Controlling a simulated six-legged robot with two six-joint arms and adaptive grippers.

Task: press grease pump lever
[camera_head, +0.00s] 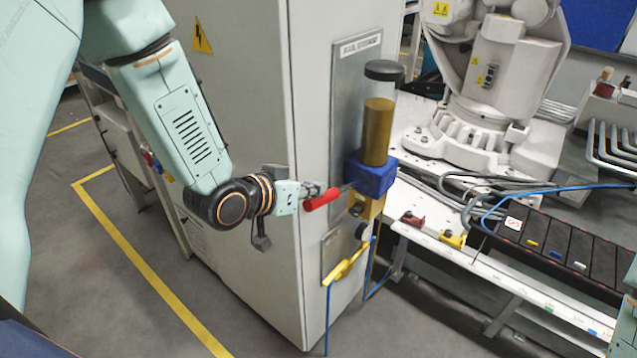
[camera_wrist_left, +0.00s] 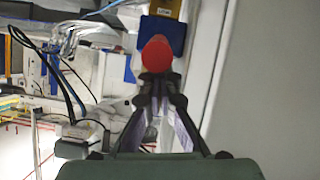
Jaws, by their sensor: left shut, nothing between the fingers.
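The grease pump has a clear reservoir part-filled with amber grease (camera_head: 377,130) above a blue body (camera_head: 372,177), mounted on the side of a cabinet. Its lever with a red grip (camera_head: 322,199) sticks out to the left from the blue body. My left gripper (camera_head: 316,189) is shut and empty close by the red grip. In the left wrist view the rounded red grip end (camera_wrist_left: 155,52) shows just beyond the fingertips (camera_wrist_left: 158,82), with the blue body (camera_wrist_left: 162,34) behind. I cannot tell whether the fingers touch the grip. My right gripper is out of view.
The grey cabinet (camera_head: 245,150) stands close beside my left arm. A yellow handle (camera_head: 346,265) sits below the pump, with blue hoses. A white robot (camera_head: 495,80) on a bench with cables (camera_head: 465,190) stands at right. Floor is open at left.

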